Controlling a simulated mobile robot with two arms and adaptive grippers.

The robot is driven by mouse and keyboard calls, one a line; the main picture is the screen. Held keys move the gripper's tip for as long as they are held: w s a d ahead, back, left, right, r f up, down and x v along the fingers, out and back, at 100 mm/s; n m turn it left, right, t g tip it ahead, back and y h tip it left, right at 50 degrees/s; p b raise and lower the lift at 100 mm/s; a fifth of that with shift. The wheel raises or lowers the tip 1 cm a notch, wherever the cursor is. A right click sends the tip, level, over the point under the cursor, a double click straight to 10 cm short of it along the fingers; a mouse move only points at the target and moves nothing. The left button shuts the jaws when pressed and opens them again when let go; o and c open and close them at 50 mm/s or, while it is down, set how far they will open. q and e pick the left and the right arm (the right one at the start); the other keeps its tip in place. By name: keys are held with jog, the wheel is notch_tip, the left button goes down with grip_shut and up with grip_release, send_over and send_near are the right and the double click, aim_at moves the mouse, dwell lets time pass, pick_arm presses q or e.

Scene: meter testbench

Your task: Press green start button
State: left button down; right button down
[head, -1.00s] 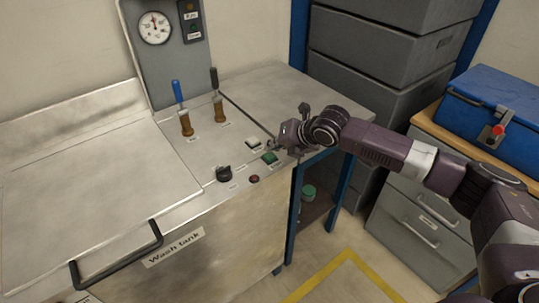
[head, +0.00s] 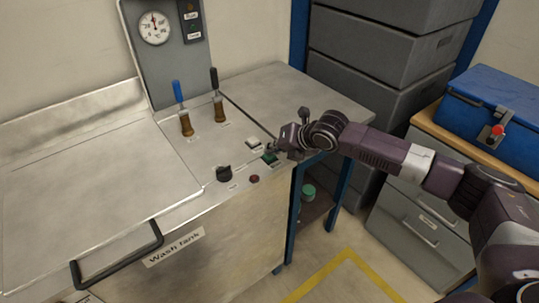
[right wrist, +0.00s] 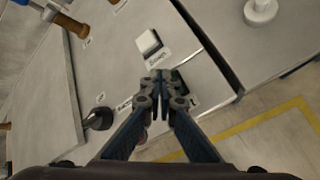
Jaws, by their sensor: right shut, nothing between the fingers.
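The green start button (head: 269,158) sits on the front right of the steel bench panel in the head view, partly covered by my gripper. My right gripper (head: 270,151) is shut and empty, with its fingertips at or just over the green button. Contact cannot be told. My left gripper is not in view.
A black knob (head: 224,173) and a dark red button (head: 254,179) sit left of the green button. Two valve levers (head: 186,123) stand behind. The wash tank handle (head: 118,257) projects at the front left. Grey crates (head: 385,55) stand behind my right arm.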

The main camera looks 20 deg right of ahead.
aim_at(271, 156)
jog(key=shift+f, duration=0.35)
dwell(0.3)
jog(key=shift+r, duration=0.15)
jog(key=shift+r+p, duration=0.75)
jog(key=shift+p, duration=0.25)
notch_tip(271, 156, up, 5)
jog(key=p, duration=0.5)
jog(key=shift+r, duration=0.1)
